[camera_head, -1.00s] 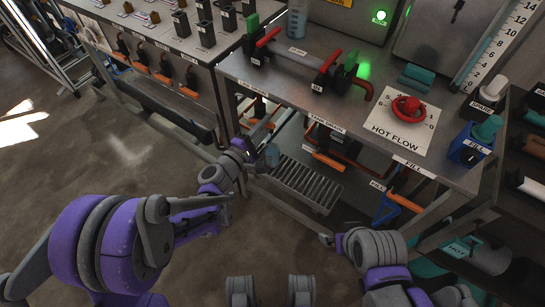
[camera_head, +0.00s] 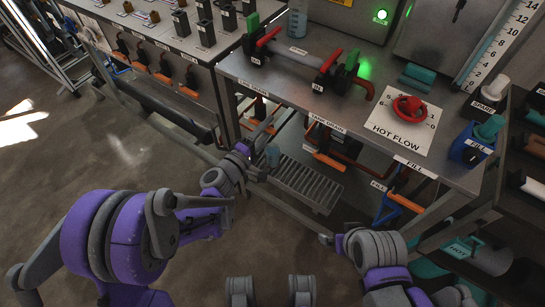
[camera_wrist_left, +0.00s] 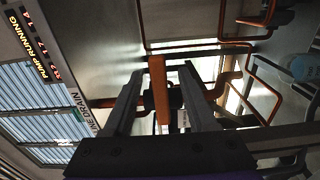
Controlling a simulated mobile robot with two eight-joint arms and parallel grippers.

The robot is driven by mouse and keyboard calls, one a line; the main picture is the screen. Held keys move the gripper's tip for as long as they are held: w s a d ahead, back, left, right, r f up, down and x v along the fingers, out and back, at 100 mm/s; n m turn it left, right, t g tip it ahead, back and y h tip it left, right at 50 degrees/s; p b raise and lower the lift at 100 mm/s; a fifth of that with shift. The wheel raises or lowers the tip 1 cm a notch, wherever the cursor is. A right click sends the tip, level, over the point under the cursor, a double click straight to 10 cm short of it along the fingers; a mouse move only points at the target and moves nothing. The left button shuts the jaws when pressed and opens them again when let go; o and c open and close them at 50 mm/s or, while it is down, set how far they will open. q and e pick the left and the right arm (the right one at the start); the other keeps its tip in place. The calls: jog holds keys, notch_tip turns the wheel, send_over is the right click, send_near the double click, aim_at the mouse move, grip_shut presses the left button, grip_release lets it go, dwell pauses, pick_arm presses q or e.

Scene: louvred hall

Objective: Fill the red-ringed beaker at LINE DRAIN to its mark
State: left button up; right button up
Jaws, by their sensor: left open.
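A translucent bluish beaker (camera_head: 273,155) stands low under the bench front, beside the slatted drain grate (camera_head: 318,194); no ring or mark can be made out on it. A pale bluish vessel (camera_wrist_left: 302,66) shows at the right of the left wrist view. The LINE DRAIN label (camera_head: 252,89) is on the bench's front edge and also shows in the left wrist view (camera_wrist_left: 82,119). My left gripper (camera_head: 262,138) is near the orange handle below that label. In the left wrist view its fingers (camera_wrist_left: 165,85) stand apart, with an orange bar (camera_wrist_left: 160,70) and black hub between them.
Another beaker (camera_head: 297,22) stands on the bench top, near a red-handled pipe (camera_head: 305,65) and the HOT FLOW dial (camera_head: 408,107). TANK DRAIN and FILL handles hang farther right. My right arm (camera_head: 375,250) is at lower right. The floor at left is clear.

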pick_arm(q)
jog(key=v, duration=0.7)
jog(key=shift+b, duration=0.3)
jog(key=v, duration=1.1)
jog(key=shift+d, duration=0.1)
